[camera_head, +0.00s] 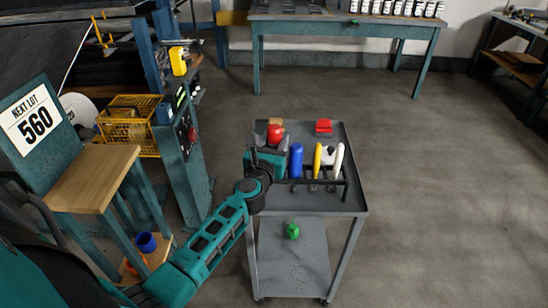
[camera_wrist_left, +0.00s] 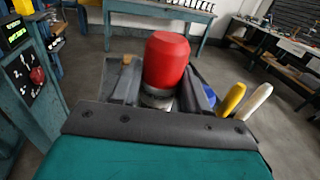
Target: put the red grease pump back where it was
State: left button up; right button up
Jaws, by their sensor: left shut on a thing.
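The red grease pump (camera_head: 275,133) is upright at the left side of the grey cart (camera_head: 306,204). My left gripper (camera_head: 268,150) is shut on it. The left wrist view shows the pump's red top (camera_wrist_left: 166,60) and a pale, metallic-looking neck between my two fingers (camera_wrist_left: 158,95). Its lower part is hidden behind my gripper, so I cannot tell whether it touches the cart. A dark rack (camera_head: 322,184) at the cart's near side holds a blue, a yellow and a white handled tool, just right of my gripper. My right gripper is not in view.
A red item (camera_head: 323,127) lies at the cart's far side, and a small tan block (camera_head: 276,121) stands behind the pump. A green item (camera_head: 293,231) is on the lower shelf. A wooden-topped stand (camera_head: 95,178) is at the left. The floor right of the cart is clear.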

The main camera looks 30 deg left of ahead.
pick_arm(q)
jog(key=shift+f+b, duration=1.7)
jog(key=shift+f, duration=0.9)
jog(key=shift+f, duration=0.25)
jog(key=o, duration=0.8)
